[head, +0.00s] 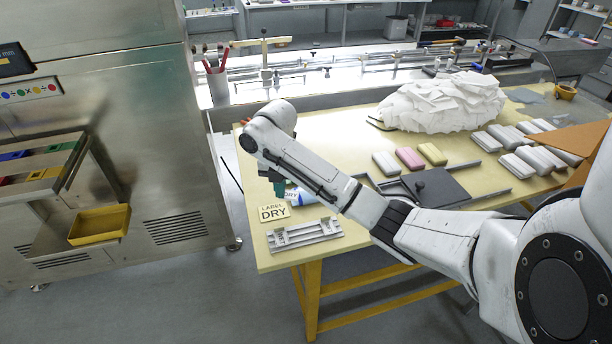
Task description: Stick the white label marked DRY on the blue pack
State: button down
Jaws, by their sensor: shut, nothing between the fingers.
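A pale cream label (273,214) with dark print reading "LABEL DRY" is near the left edge of the yellow table. I cannot tell whether it lies flat or leans, or whether it touches anything. A blue and white pack (298,196) shows just right of and behind the label, partly hidden by my arm. My gripper (279,190) points down just above the label's upper edge, beside the pack. Its fingers are shut with nothing seen in them. Whether the fingertips touch the pack or the label is hidden.
A grey metal fixture (304,234) lies in front of the label. Grey, pink and yellow packs (409,157) sit beyond my arm, near a dark plate (440,187). A large white heap (443,101) stands behind. A steel machine (110,130) stands left, across a gap.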

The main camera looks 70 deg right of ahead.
aim_at(306, 194)
jog(key=s+d+n, duration=0.1)
jog(key=d, duration=0.1)
jog(key=s+d+r+n, duration=0.1)
jog(key=d+n, duration=0.1)
jog(key=d, duration=0.1)
jog(key=s+d+n+b, duration=0.1)
jog(key=s+d, duration=0.1)
jog(key=shift+s+d+r+n, duration=0.1)
jog(key=shift+d+r+n, duration=0.05)
jog(key=shift+r+n, duration=0.2)
jog(key=shift+f+b, duration=1.75)
jog(key=shift+f, duration=0.2)
jog(key=shift+p, duration=0.3)
jog(key=shift+f+b, duration=0.45)
jog(key=shift+f, duration=0.6)
dwell(0.6)
jog(key=c, duration=1.8)
grip_release()
jog(key=o, duration=0.4)
jog(key=shift+o, duration=0.6)
